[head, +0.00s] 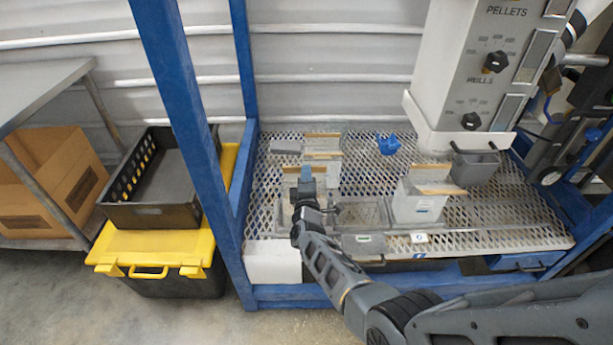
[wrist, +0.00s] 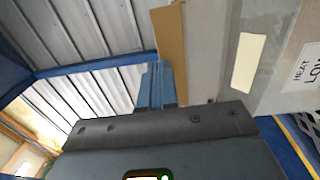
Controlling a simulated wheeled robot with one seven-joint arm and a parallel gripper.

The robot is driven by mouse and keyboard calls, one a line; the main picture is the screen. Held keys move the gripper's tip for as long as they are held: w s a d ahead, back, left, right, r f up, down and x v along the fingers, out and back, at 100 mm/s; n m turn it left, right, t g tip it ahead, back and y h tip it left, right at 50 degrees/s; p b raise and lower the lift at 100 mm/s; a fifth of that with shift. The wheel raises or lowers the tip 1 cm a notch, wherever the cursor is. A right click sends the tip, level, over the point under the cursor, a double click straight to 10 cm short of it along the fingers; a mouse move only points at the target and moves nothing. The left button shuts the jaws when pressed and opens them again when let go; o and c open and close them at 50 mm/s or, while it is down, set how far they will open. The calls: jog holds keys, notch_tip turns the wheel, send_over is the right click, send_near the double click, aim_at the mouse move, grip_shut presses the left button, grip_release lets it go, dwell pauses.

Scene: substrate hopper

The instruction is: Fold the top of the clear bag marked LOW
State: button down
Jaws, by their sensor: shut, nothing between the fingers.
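My gripper (head: 306,172) is shut and empty, with its blue fingers in front of a tan-topped clear bag (head: 291,187) at the left of the mesh bench. In the wrist view the shut fingers (wrist: 155,85) are beside a tan strip (wrist: 170,45); I cannot tell if they touch it. A pale bag surface (wrist: 285,35) at the right of that view carries a white label (wrist: 305,68) that reads LOW on its lower line. The bag's lower part is hidden by my gripper. No bag label is readable in the head view.
Other tan-topped bags stand behind (head: 323,160) and to the right (head: 418,207) on the mesh bench (head: 490,225). The hopper (head: 490,75) hangs above the right side. A blue post (head: 185,100) rises left of my gripper. A blue crumpled item (head: 388,144) lies at the back.

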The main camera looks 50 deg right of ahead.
jog(key=shift+b+x, duration=0.35)
jog(key=shift+x, duration=0.6)
jog(key=shift+d+f, duration=0.1)
jog(key=shift+f, duration=0.05)
